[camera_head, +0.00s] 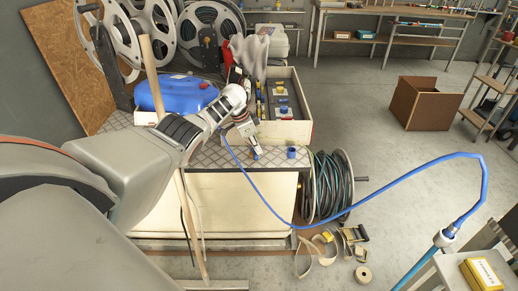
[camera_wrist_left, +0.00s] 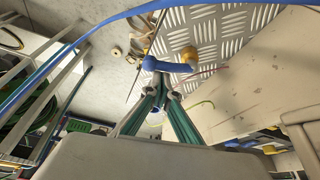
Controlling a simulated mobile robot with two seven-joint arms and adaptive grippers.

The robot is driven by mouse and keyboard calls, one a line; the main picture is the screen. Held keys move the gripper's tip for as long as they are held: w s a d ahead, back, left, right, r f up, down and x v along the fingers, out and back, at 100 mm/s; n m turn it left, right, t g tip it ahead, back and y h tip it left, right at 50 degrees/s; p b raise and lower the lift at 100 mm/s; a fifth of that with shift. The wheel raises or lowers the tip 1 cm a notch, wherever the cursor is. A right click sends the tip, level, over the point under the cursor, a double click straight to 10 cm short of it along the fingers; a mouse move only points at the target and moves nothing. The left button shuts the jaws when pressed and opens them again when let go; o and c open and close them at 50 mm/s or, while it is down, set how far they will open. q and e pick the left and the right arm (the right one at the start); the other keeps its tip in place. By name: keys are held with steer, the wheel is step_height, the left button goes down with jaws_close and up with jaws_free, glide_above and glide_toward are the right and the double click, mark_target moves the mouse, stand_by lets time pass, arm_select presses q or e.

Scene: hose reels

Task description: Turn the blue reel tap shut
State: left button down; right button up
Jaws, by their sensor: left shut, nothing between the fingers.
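A blue lever-like piece (camera_wrist_left: 168,65), which looks like the tap handle, lies just beyond my left fingertips in the left wrist view. A yellow-brown knob (camera_wrist_left: 190,57) sits beside it. In the head view a small blue piece (camera_head: 257,155) shows at the tip of my left gripper (camera_head: 250,143), over the tread-plate bench top (camera_head: 215,157). The left gripper's fingers (camera_wrist_left: 170,90) are together with nothing between them. I cannot tell whether they touch the blue piece. A blue hose (camera_head: 262,196) runs from near the gripper down and right. My right gripper is not in view.
A blue cap-like item (camera_head: 291,152) stands on the plate's right end. Behind are a blue case (camera_head: 175,92) and an open box (camera_head: 303,129) of parts. A dark hose reel (camera_head: 330,187) stands right of the bench. The floor around the cardboard box (camera_head: 423,105) is mostly clear.

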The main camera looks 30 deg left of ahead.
arm_select(q)
steer(key=shift+s+a+p, duration=0.25)
steer(key=shift+s+p, duration=0.15)
steer(key=shift+p, duration=0.05)
steer(key=shift+s, duration=0.1)
stand_by(0.4)
